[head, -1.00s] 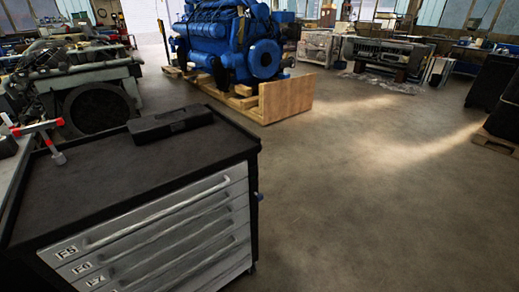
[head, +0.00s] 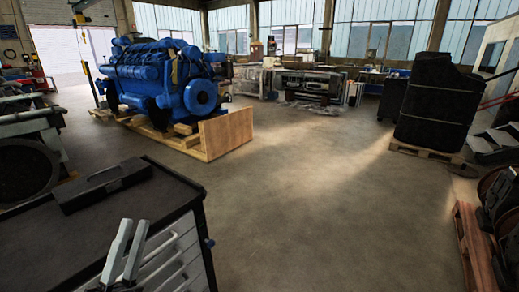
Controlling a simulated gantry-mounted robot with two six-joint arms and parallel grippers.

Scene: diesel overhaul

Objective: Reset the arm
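My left gripper (head: 134,223) shows at the bottom left of the head view, over the front part of the tool cabinet's dark top. Its two grey fingers point up and away from me, with a narrow gap between them, and nothing shows between them. My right gripper is not in view.
A black case (head: 105,187) lies on the tool cabinet (head: 160,205). A blue engine (head: 165,75) stands on a wooden pallet behind it. A dark covered load (head: 435,115) and a wooden pallet (head: 468,235) stand at right. The middle floor is clear.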

